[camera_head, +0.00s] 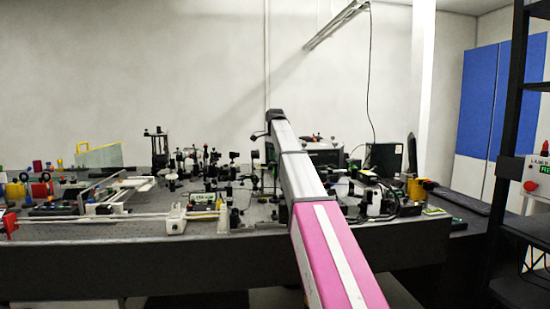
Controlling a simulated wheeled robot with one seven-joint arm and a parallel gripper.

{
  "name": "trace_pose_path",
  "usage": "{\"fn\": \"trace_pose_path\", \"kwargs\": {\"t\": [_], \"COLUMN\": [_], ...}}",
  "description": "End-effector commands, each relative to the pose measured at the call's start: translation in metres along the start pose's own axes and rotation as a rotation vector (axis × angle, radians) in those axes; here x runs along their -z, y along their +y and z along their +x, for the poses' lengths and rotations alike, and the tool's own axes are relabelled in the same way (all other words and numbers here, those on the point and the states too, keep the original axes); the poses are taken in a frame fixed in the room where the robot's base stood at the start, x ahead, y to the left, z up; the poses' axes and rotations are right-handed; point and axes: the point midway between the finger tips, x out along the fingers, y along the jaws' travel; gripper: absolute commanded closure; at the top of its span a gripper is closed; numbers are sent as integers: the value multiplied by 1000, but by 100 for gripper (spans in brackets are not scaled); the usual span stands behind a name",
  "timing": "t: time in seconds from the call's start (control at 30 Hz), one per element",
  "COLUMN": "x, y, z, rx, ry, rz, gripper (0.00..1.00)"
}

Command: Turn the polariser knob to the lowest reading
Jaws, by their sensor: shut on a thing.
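My arm, pink and then silver, reaches from the lower right up over the optical bench (140,232). Its dark far end is above the middle of the bench. My gripper is not distinguishable there; the arm and the dark parts behind it hide it. I cannot pick out the polariser knob among the small black optics mounts (205,160) left of the arm. A small readout box (202,198) with lit green digits stands on the bench left of the arm. The digits are too small to read surely.
A white rail assembly (110,217) and red and yellow parts (40,188) occupy the left of the bench. Cables, black mounts and a yellow cylinder (416,189) crowd the right. A black rack (515,150) stands at far right.

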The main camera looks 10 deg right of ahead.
Motion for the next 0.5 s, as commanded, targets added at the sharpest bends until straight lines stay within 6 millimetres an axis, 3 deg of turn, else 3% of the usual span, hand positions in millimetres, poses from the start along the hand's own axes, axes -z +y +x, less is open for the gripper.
{"fn": "trace_pose_path", "kwargs": {"t": [0.5], "x": [0], "y": [0], "z": [0], "rx": [0], "ry": [1], "rz": [-416], "gripper": [100]}}
